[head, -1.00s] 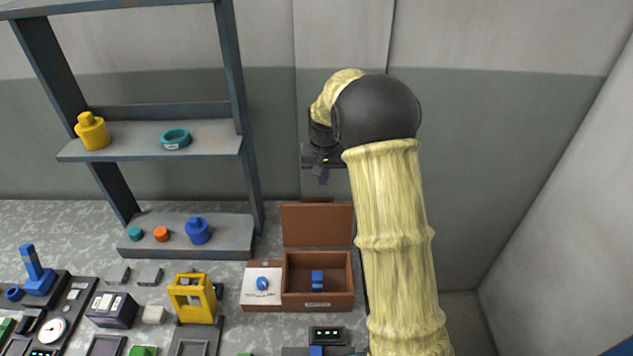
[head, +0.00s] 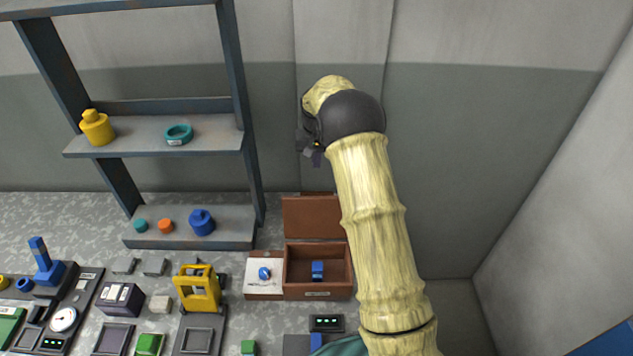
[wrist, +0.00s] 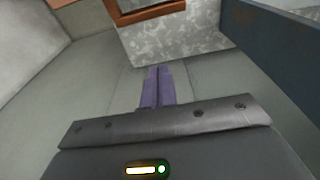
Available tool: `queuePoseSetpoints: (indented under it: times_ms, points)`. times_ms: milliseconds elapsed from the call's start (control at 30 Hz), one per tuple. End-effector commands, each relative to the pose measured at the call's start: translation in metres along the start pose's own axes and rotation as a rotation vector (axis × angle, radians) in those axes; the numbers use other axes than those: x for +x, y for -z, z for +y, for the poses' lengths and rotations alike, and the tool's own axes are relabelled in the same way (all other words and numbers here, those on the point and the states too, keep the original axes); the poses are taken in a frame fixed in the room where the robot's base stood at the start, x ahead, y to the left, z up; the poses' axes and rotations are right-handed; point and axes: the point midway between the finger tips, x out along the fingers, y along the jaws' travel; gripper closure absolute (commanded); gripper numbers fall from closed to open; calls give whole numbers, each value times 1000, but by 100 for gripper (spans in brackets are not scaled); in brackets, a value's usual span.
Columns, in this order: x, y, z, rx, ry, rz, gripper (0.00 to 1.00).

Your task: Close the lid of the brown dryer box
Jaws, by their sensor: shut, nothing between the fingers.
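The brown dryer box (head: 318,293) stands on the counter in the head view, with a blue piece (head: 317,270) inside it. Its brown lid (head: 310,218) stands raised at the back, so the box is open. My gripper (head: 316,158) is above and behind the lid, near the wall, apart from it. In the wrist view my gripper (wrist: 158,72) shows its two purple fingers together with nothing between them. A brown edge (wrist: 150,14), likely the box or its lid, shows at the top of that view. My arm covers the lid's right edge in the head view.
A white panel with a blue knob (head: 265,273) adjoins the box on the left. A shelf rack (head: 250,140) stands further left. A yellow frame (head: 198,288) and a small dark display (head: 326,323) are nearby. Open floor lies to the right.

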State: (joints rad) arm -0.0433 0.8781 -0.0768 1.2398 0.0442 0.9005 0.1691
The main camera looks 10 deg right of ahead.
Motion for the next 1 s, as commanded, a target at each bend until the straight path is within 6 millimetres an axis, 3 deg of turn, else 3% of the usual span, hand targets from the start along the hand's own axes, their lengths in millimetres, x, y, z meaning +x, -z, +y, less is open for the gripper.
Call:
queuePoseSetpoints:
  times_ms: [467, 800, 1000]
  points:
    - [75, 0, 0, 0, -1, -3, 100]
    - [61, -30, 0, -1, 0, -2, 100]
    - [61, -38, 0, 0, 0, 0, 100]
